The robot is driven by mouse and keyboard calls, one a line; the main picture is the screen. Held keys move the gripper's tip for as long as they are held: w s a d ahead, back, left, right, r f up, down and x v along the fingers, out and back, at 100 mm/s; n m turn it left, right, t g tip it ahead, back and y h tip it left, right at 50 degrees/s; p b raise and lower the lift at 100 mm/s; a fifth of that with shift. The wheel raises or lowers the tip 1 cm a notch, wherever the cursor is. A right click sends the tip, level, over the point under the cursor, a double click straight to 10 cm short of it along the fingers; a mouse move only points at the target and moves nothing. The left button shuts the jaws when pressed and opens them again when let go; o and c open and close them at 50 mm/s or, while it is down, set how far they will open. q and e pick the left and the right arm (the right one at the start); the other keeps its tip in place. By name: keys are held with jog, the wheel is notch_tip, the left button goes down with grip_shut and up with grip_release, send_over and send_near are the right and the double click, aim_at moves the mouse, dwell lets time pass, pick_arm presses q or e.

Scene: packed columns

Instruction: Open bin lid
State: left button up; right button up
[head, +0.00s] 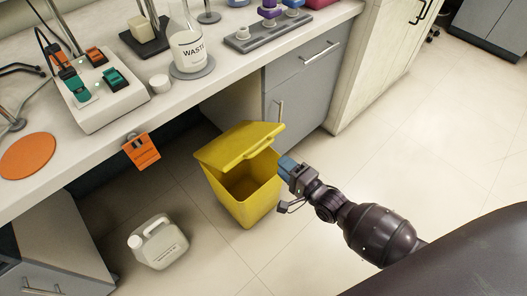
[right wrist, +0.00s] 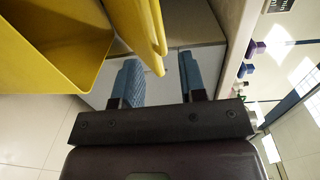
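The yellow bin (head: 245,208) stands on the floor beside the grey cabinet. Its lid (head: 240,142) is partly raised and tilted, and the dark inside shows beneath it. My right gripper (head: 286,165) is at the right side of the bin, close to the lid's front edge. In the right wrist view, the blue fingers of the right gripper (right wrist: 160,78) are apart, and the edge of the lid (right wrist: 152,35) reaches into the space between them. A gap shows between the lid edge and the right-hand finger. Contact with the other finger is unclear. My left gripper is not in view.
The bench (head: 190,92) overhangs behind the bin, with a waste flask (head: 188,45) and a white device (head: 105,95) on it. A white jerrycan (head: 158,242) stands on the floor to the left. A grey cabinet (head: 300,85) is behind. Floor at right is clear.

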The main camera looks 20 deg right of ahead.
jog(key=b+x, duration=0.1)
jog(key=x, duration=0.7)
jog(key=shift+w+a, duration=0.1)
jog(key=shift+f, duration=0.1)
grip_shut()
